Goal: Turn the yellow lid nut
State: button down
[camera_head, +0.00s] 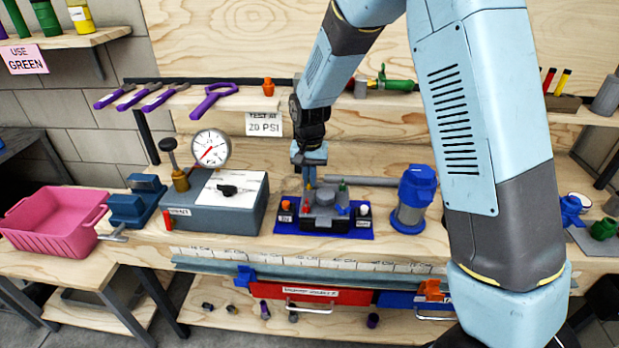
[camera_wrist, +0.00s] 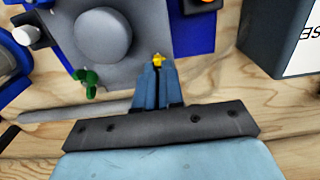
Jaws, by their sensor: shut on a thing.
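The yellow lid nut (camera_wrist: 159,60) shows as a small star-like tip between my fingertips in the wrist view. My gripper (camera_wrist: 159,72) is shut on it, and the fingers hide most of it. In the head view my gripper (camera_head: 309,178) points down at the back left of the grey filter housing (camera_head: 325,218). The housing's lid (camera_wrist: 124,58) has a round grey knob (camera_wrist: 103,37) in the middle. A green nut (camera_wrist: 88,78) stands at another lid corner, apart from my fingers. How far the yellow nut is turned cannot be told.
The housing stands on a blue mat (camera_head: 355,234). A blue pump-like canister (camera_head: 413,200) stands right, with a grey bar (camera_head: 365,181) behind the housing. A grey gauge box (camera_head: 215,210) stands left, beside a blue vise (camera_head: 135,205) and pink basket (camera_head: 55,225).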

jog(key=shift+w+r, duration=0.1)
jog(key=c, duration=1.3)
grip_release()
jog(key=shift+o, duration=0.2)
notch_tip(320, 180, up, 14)
jog(key=shift+f, duration=0.2)
